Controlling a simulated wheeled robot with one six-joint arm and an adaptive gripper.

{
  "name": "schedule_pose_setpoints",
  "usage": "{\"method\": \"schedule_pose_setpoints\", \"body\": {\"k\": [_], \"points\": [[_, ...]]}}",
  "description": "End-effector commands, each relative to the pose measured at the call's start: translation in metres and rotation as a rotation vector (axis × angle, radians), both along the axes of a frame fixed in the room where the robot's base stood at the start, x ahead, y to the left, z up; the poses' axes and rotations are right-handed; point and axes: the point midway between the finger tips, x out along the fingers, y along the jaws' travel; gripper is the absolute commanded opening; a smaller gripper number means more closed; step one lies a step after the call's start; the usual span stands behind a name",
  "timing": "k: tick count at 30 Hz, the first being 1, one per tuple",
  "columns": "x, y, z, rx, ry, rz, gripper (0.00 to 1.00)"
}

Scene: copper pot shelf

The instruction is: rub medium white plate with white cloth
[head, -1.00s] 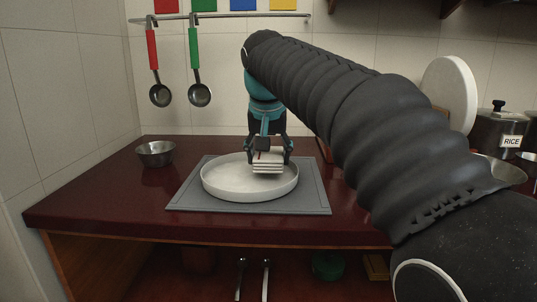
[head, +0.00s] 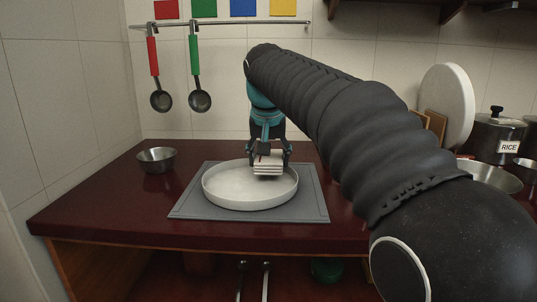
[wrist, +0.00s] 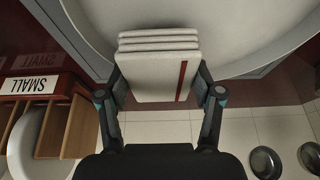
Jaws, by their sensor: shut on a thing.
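The medium white plate (head: 225,190) is a round, shallow dish with a raised rim, lying on a grey mat (head: 305,207) on the counter. My gripper (head: 268,160) is over the right, far part of the plate and is shut on the white cloth (head: 268,169). The cloth is folded in several layers. In the wrist view the cloth (wrist: 150,80) has a red stripe and sits between both fingers, with the plate (wrist: 240,25) beyond it. I cannot tell whether the cloth touches the plate's surface.
A small metal bowl (head: 157,159) stands at the left of the dark red counter (head: 110,205). Ladles (head: 200,100) hang from a wall rail. On the right are a large white plate (head: 447,105), a pot labelled RICE (head: 497,137) and a metal bowl (head: 492,177). A rack labelled SMALL (wrist: 35,85) shows in the wrist view.

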Motion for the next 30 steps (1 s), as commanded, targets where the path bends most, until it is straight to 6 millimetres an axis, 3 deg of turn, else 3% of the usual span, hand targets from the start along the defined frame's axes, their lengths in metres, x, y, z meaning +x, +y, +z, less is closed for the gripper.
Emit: {"method": "schedule_pose_setpoints", "body": {"k": [7,22,30], "points": [[0.005,0.0,-0.003,-0.001,0.002,0.0,0.33],[-0.028,0.001,-0.003,-0.001,0.003,0.0,0.33],[-0.03,0.001,-0.001,-0.001,0.002,0.0,0.33]]}}
